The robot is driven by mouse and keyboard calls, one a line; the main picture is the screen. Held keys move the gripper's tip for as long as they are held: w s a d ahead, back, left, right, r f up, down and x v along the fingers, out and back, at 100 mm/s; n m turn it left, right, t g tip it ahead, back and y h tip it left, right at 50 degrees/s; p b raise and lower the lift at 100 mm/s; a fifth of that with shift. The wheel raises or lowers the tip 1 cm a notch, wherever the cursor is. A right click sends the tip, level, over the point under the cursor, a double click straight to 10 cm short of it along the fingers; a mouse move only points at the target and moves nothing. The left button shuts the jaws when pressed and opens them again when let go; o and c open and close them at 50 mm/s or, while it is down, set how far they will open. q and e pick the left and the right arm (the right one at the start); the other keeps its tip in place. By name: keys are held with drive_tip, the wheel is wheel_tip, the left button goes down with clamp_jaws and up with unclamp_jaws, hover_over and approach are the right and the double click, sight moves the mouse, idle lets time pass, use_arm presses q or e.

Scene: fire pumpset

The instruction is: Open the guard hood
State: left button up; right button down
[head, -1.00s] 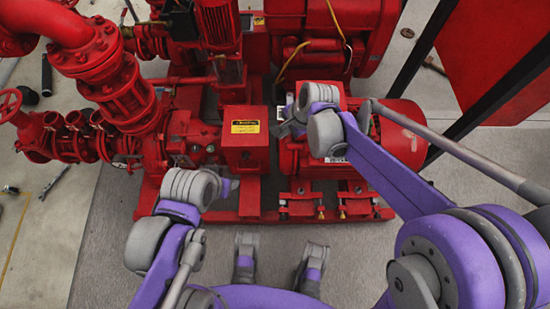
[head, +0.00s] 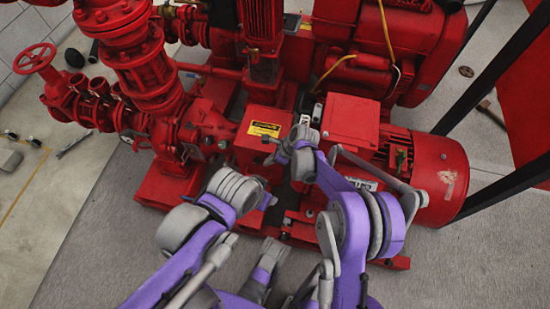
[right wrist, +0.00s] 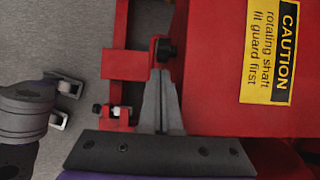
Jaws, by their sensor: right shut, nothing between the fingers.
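The guard hood (head: 258,152) is a red box with a yellow caution label, sitting down over the shaft between pump and motor. In the right wrist view the hood (right wrist: 222,60) fills the right side, its label reading "CAUTION rotating shaft fit guard first". A black knob (right wrist: 166,50) sits at the hood's edge beside a red bracket. My right gripper (right wrist: 160,88) is shut and empty, its tips just short of the knob. In the head view my right gripper (head: 272,157) is beside the hood's right front. My left gripper (head: 266,201) is low in front; its fingers are unclear.
The red motor (head: 428,175) stands right of the hood, and the pump with its pipes and handwheel (head: 35,58) is at left. A dark frame post (head: 490,70) rises at the right. Grey floor (head: 90,240) is free at the front left.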

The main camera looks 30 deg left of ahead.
drive_tip(key=x, duration=0.4)
drive_tip(key=shift+b, duration=0.4)
drive_tip(key=shift+d, duration=0.1)
